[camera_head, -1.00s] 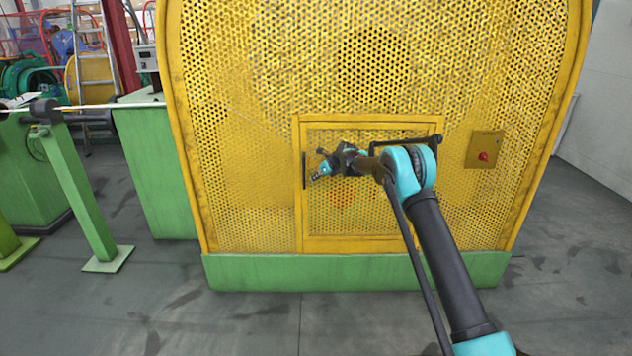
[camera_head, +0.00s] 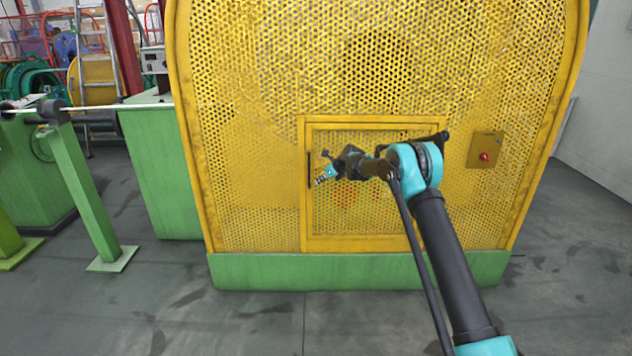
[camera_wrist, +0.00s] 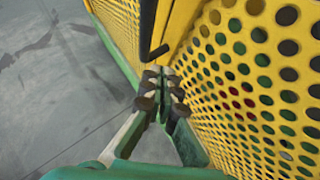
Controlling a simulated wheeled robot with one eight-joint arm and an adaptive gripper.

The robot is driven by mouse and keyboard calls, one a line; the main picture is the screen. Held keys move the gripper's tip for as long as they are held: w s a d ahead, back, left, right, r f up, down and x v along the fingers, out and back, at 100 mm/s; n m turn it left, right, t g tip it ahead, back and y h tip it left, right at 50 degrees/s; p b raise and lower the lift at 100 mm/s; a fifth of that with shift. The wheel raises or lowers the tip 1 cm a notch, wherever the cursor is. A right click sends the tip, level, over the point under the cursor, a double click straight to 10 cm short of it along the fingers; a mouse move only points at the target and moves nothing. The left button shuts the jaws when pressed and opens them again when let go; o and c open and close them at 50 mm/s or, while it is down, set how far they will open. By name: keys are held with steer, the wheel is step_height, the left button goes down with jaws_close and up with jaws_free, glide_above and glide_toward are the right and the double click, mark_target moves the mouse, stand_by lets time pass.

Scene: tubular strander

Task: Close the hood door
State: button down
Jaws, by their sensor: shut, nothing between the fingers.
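The hood door (camera_head: 375,237) is a yellow perforated panel with a solid yellow frame, low in the middle of the big yellow hood. It sits in or close to its opening; I cannot tell whether it is fully flush. Its dark upright handle (camera_head: 309,170) is on the left edge and also shows in the wrist view (camera_wrist: 149,30). My gripper (camera_head: 324,178) is just right of the handle, in front of the door. In the wrist view my gripper (camera_wrist: 162,88) is shut and empty, beside the perforated mesh and below the handle's end. Contact with the door cannot be told.
The yellow hood (camera_head: 245,190) stands on a green base (camera_head: 270,272). A plate with a red button (camera_head: 485,150) is right of the door. A green post (camera_head: 85,190) and green cabinet (camera_head: 160,170) stand at the left. The floor in front is clear.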

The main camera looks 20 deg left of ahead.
steer(key=s+d+r, duration=0.2)
steer(key=s+r, duration=0.4)
steer(key=r, duration=0.1)
steer(key=s+d+r+n+h, duration=0.15)
steer(key=s+d+n, duration=0.25)
steer(key=s+d, duration=0.45)
steer(key=s+d+r+n+h, duration=0.15)
steer(key=s+d+n, duration=0.3)
steer(key=d, duration=0.65)
steer(key=s+d+r+n+h, duration=0.1)
steer(key=s+d+r+n, duration=0.25)
steer(key=s+d, duration=0.5)
steer(key=s+d+f+n+h, duration=0.1)
steer(key=s+d+f+n, duration=0.2)
steer(key=s+d, duration=0.4)
steer(key=s+d+f+n+h, duration=0.1)
steer(key=s+d+f+n, duration=0.2)
steer(key=s, duration=1)
steer(key=s+d+f+n+h, duration=0.1)
steer(key=s+d+f+n, duration=0.3)
steer(key=s+d, duration=0.6)
steer(key=shift+s+d+n+h, duration=0.15)
steer(key=shift+d+n+h, duration=0.25)
steer(key=shift+n, duration=0.5)
